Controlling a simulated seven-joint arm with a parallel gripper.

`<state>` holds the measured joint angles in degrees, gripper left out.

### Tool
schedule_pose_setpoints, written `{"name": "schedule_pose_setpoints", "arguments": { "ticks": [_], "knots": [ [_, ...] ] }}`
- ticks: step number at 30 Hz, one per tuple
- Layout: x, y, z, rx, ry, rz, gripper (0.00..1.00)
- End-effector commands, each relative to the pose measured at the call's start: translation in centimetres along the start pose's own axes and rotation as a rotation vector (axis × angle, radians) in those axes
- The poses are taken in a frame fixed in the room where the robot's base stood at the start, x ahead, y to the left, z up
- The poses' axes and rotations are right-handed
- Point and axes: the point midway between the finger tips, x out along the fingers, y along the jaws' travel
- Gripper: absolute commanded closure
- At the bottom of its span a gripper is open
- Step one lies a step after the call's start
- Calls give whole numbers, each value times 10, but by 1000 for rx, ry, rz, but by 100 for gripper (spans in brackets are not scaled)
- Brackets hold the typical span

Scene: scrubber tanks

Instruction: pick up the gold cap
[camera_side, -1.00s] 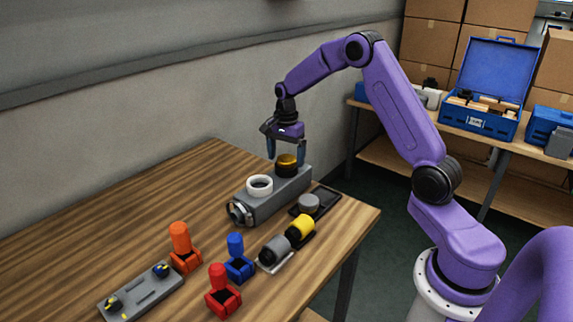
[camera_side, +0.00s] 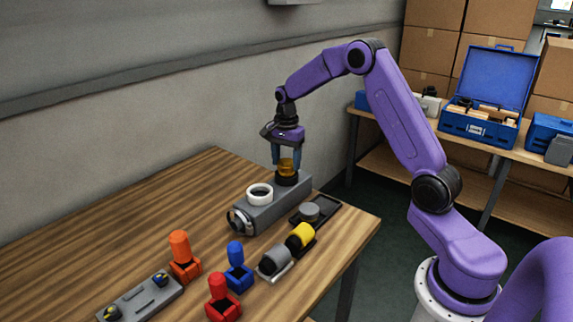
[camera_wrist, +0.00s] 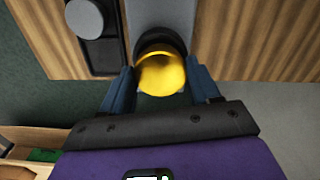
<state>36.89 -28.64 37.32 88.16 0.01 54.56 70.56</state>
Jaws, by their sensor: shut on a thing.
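The gold cap (camera_side: 287,166) is a short round piece at the far end of the grey scrubber tank block (camera_side: 270,207). A black collar (camera_side: 287,179) shows just under it on the block. My gripper (camera_side: 286,170) points down and is shut on the gold cap, one blue finger on each side. In the wrist view the gold cap (camera_wrist: 162,74) sits between the two blue fingers of my gripper (camera_wrist: 160,85), with the black collar (camera_wrist: 160,42) behind it. I cannot tell whether cap and collar are apart.
The table's left part (camera_side: 110,235) is clear.

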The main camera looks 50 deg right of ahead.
Motion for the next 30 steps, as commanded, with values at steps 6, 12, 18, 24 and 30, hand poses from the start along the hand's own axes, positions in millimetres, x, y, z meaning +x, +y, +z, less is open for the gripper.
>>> {"name": "schedule_pose_setpoints", "arguments": {
  "ticks": [6, 12, 18, 24, 30],
  "knots": [
    [-32, 11, 6, -1, 2, -4, 78],
    [-67, 38, 19, -1, 2, -6, 78],
    [-89, 72, 35, -1, 1, -3, 78],
    [-103, 101, 50, -1, 1, -3, 78],
    [-111, 118, 58, 0, 1, -2, 78]
  ]
}}
